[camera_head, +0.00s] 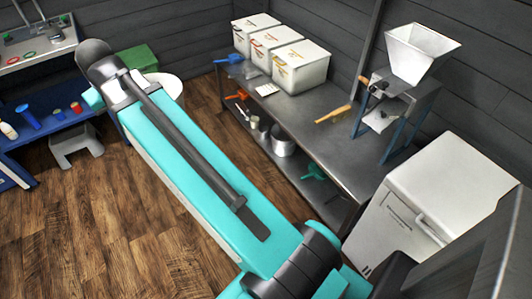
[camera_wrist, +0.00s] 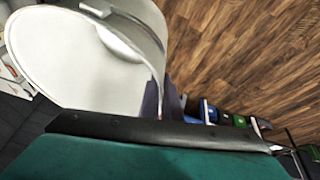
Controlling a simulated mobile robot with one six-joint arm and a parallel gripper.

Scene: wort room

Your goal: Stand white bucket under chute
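The mill with a white hopper (camera_head: 418,52) stands on the steel table. Its chute (camera_head: 380,118) appears to be the pale part below the hopper, between blue legs.
The steel table (camera_head: 335,165) carries white bins (camera_head: 300,67), scoops and a wooden-handled tool. A white appliance (camera_head: 425,210) stands at its near end. A grey stool (camera_head: 76,143), a blue shelf (camera_head: 45,128) and a green box (camera_head: 138,57) are at left. Floor is open at lower left.

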